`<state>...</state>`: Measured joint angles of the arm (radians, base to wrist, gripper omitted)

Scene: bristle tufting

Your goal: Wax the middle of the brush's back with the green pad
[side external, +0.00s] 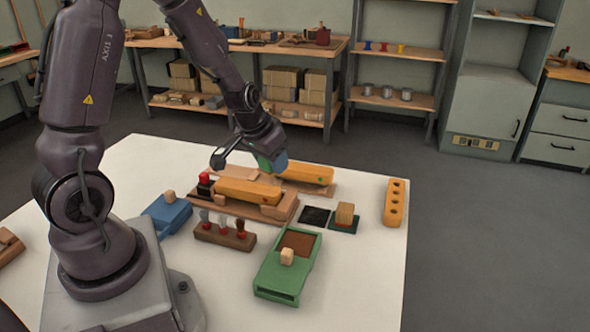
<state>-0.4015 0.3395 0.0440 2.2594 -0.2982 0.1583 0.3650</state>
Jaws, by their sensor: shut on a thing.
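My gripper (264,147) is shut on a small block that shows green and blue, which I take for the green pad (264,163). The pad is held near two yellow-orange brush bodies. The nearer brush body (246,190) lies in a wooden holder (272,214). From this angle I cannot tell whether the pad touches either back. The fingertips are partly hidden by the pad and wrist.
A green box (276,286), a blue box (165,215), a rack with several tools (224,236), a black square (315,216), a wooden block on a dark green base (343,226) and a yellow block with holes (395,203) stand around. The table's right front (360,285) is clear.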

